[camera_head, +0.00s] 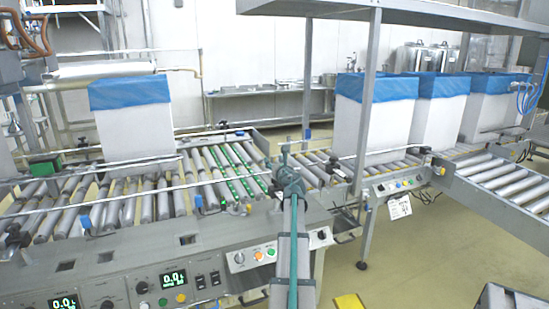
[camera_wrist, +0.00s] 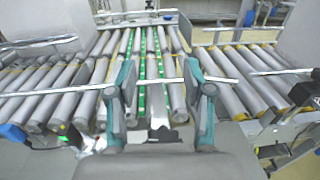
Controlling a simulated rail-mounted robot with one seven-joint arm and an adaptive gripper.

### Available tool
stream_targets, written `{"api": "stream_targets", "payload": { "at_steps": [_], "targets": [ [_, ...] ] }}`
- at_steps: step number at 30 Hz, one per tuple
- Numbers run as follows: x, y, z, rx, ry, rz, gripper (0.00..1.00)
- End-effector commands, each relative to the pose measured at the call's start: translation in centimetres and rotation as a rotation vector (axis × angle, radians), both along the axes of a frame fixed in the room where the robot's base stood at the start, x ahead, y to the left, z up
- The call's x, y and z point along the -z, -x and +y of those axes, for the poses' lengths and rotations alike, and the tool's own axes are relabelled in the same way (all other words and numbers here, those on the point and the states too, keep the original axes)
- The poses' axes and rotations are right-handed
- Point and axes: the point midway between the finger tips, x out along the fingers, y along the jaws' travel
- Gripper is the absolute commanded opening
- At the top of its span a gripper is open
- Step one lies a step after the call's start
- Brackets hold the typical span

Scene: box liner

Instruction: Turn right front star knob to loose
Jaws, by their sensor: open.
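My gripper (camera_head: 288,172) is over the front edge of the roller conveyor, near its right end. In the wrist view my gripper (camera_wrist: 160,95) shows two teal and grey fingers spread apart, with nothing held. The front guide rail (camera_wrist: 60,95) runs across the picture at the fingers; it also shows in the head view (camera_head: 150,206). A small grey bracket with a dark part (camera_wrist: 159,133) sits low between the fingers; I cannot tell whether it is the star knob. A dark fitting (camera_wrist: 303,93) is at the far right, apart from the fingers. My arm hides part of this corner in the head view.
A white box with a blue liner (camera_head: 130,120) stands on the left rollers. Several similar boxes (camera_head: 375,115) stand on the right conveyor. A control panel (camera_head: 255,255) lies along the front below my gripper. A grey upright (camera_head: 366,100) stands to the right.

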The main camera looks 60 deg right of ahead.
Motion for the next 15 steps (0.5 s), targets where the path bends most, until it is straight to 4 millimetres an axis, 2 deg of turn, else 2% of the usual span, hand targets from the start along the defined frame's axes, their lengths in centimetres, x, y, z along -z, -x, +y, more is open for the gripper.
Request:
{"api": "stream_targets", "payload": {
  "at_steps": [3, 6, 15],
  "targets": [
    [-1.6, 0.0, 0.0, -0.001, 0.002, 0.0, 0.52],
    [-2.3, 0.0, 0.0, -0.001, 0.0, 0.001, 0.52],
    [-2.7, 0.0, 0.0, -0.001, -0.001, 0.002, 0.52]
  ]
}}
